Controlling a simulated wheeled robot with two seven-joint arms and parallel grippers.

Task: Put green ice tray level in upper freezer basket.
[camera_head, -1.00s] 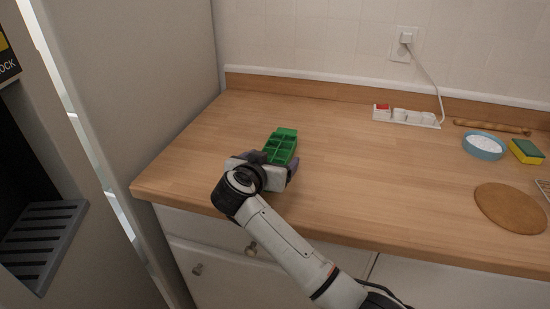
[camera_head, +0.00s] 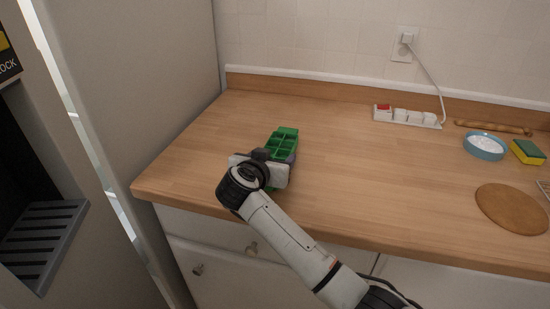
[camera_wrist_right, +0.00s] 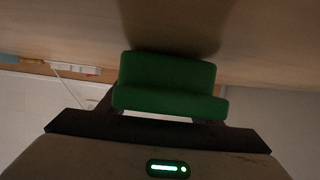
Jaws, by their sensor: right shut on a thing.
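The green ice tray (camera_head: 284,140) is on or just above the wooden counter near its left end, with its compartments showing in the head view. My right gripper (camera_head: 277,160) is shut on the tray's near part, and its body hides some of it. In the right wrist view, the green ice tray (camera_wrist_right: 168,82) sits between the fingers, with the counter and a shadow close to it. Whether the tray touches the counter is hard to tell. My left gripper is not in view. The upper freezer basket is not seen.
A grey fridge (camera_head: 150,80) stands left of the counter (camera_head: 350,180), with a lit narrow gap and a dispenser grille (camera_head: 42,240). A power strip (camera_head: 407,116), blue bowl (camera_head: 485,146), sponge (camera_head: 527,152), rolling pin (camera_head: 492,127) and brown round board (camera_head: 511,208) lie right. The middle counter is clear.

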